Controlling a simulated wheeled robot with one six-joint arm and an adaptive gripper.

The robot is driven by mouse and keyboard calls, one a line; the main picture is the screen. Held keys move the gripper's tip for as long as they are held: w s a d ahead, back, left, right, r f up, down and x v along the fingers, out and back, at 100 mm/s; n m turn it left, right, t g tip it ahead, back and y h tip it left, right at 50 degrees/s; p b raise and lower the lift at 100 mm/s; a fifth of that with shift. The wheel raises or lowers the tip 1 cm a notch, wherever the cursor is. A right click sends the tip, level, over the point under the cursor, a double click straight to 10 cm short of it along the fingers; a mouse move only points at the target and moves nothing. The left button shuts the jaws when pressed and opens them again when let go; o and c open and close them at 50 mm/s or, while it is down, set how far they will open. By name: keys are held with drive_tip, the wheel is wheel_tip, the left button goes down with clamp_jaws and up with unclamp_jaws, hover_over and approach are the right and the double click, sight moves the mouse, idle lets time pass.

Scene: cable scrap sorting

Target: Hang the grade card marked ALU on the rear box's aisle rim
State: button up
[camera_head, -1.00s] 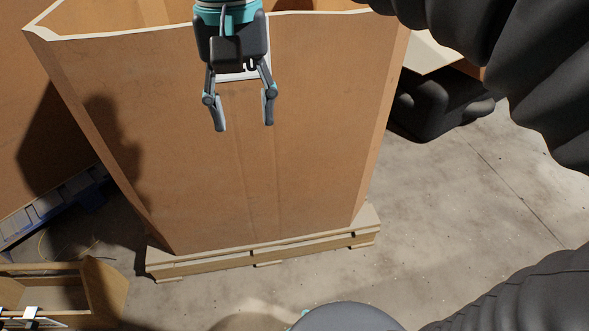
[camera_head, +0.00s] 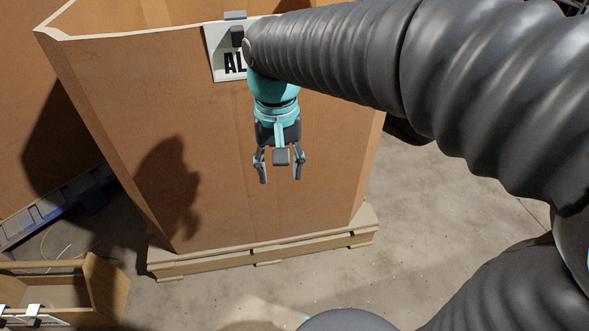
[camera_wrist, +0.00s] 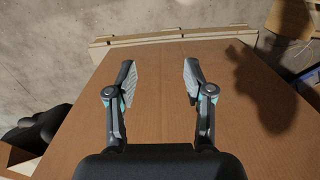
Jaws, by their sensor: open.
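The grade card (camera_head: 222,62) hangs on the top rim of the large cardboard box (camera_head: 190,120), with a grey clip over the rim. Its letters "AL" show; the rest of the marking is hidden behind my arm. My gripper (camera_head: 280,176) is below and to the right of the card, apart from it, in front of the box's wall. Its jaws are open and empty. In the wrist view, the open fingers (camera_wrist: 159,80) have only the bare box wall (camera_wrist: 150,130) between and beyond them.
The box stands on a pallet (camera_head: 265,252). A wooden tray (camera_head: 100,285) at lower left holds white cards with clips (camera_head: 35,312). A blue item (camera_head: 60,210) lies left of the box. Concrete floor at right is open.

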drive_tip(key=w+d+f, duration=0.2)
drive_tip(key=d+f, duration=0.1)
drive_tip(key=f, duration=0.5)
drive_tip(key=shift+w+f, duration=0.25)
drive_tip(key=shift+f, duration=0.15)
drive_tip(key=s+d+r+t, duration=0.3)
drive_tip(key=s+d+r, duration=0.1)
drive_tip(key=s+d, duration=0.2)
drive_tip(key=s+d+r+m+t, duration=0.1)
drive_tip(key=s+d+r+t, duration=0.2)
drive_tip(key=s+d, duration=0.3)
drive_tip(key=shift+d+r, duration=0.8)
drive_tip(key=shift+d, duration=0.15)
drive_tip(key=shift+c, duration=0.2)
